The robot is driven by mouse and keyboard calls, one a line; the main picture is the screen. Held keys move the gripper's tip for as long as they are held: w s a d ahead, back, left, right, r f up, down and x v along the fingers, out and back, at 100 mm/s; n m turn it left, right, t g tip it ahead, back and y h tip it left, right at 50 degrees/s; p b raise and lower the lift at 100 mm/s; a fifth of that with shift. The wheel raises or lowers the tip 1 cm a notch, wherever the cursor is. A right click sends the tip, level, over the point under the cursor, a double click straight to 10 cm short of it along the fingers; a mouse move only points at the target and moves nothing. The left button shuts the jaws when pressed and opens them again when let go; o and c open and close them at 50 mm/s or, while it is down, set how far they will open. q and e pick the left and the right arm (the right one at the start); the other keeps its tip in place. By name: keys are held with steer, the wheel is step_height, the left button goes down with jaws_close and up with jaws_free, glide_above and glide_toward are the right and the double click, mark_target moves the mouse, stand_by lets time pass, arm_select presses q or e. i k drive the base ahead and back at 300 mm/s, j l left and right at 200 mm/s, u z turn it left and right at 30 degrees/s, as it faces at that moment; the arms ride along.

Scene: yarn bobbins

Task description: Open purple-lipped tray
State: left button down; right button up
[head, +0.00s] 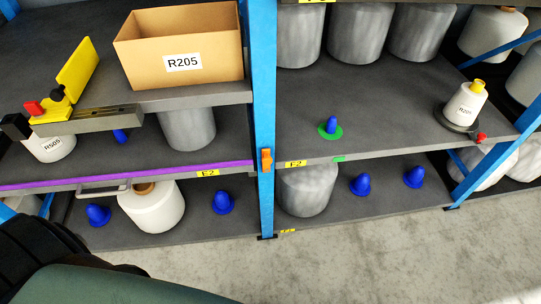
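The purple-lipped tray (150,175) is the middle level of the left rack, with a purple strip along its front edge and a yellow E2 label (208,173). A grey handle (103,187) hangs at its front edge. Its lip looks about level with the blue post, so it appears pushed in. On it are a white bobbin labelled R505 (48,146), a partly hidden blue cone (120,135) and a grey bobbin (188,130). Dark and green parts of my own body fill the lower left corner. Neither gripper can be made out.
A cardboard box R205 (183,63) and a yellow device (75,70) on a metal bar sit on the shelf above. Blue cones and a white bobbin (152,207) stand below. A blue post (263,100) borders the right. The concrete floor (340,260) ahead is clear.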

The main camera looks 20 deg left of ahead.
mark_target(143, 154)
steer(key=u, duration=2.2)
